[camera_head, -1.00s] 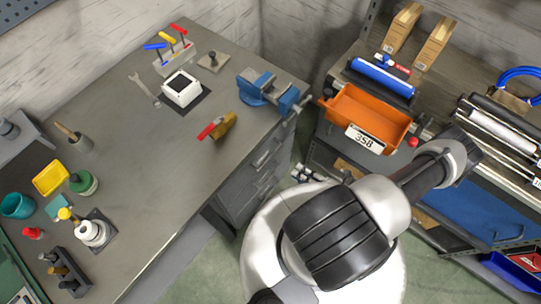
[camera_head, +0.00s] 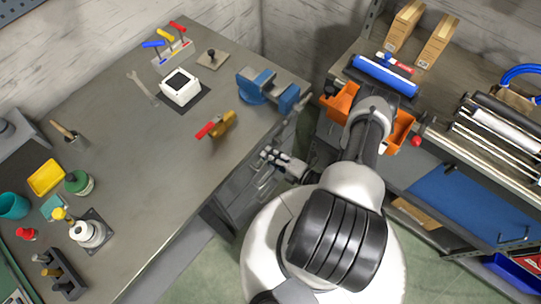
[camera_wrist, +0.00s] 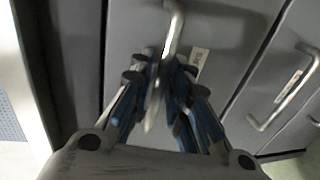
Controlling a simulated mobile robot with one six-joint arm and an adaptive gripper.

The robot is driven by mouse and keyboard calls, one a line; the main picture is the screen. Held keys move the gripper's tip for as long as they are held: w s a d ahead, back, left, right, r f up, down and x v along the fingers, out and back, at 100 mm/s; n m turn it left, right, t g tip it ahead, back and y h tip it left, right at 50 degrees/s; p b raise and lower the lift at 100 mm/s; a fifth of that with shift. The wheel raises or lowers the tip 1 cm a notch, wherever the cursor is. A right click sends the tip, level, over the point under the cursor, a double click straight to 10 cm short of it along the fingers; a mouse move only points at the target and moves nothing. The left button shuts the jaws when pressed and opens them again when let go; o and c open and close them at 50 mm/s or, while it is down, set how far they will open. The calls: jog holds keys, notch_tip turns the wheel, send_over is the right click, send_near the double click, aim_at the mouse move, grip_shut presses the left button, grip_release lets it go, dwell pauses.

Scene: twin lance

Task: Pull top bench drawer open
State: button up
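The grey bench drawers (camera_head: 238,185) are under the front right of the bench and look shut. My gripper (camera_head: 270,157) is at the upper part of the drawer fronts, just below the bench edge. In the wrist view, a drawer front (camera_wrist: 225,35) fills the middle, with a pale label beside its bar handle (camera_wrist: 173,28). My gripper's fingers (camera_wrist: 163,75) lie on both sides of that handle, drawn in close, and appear shut on it. The fingers hide part of the handle. A second drawer handle (camera_wrist: 285,95) shows to the right, apart from the fingers.
The bench top (camera_head: 165,165) above carries a blue vise (camera_head: 268,90) near the corner and a red-handled tool (camera_head: 215,126). An orange bin (camera_head: 340,103) stands on the shelf unit, partly behind my arm. Green floor is free below the drawers.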

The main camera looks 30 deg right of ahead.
jog(key=shift+c, duration=0.6)
grip_shut()
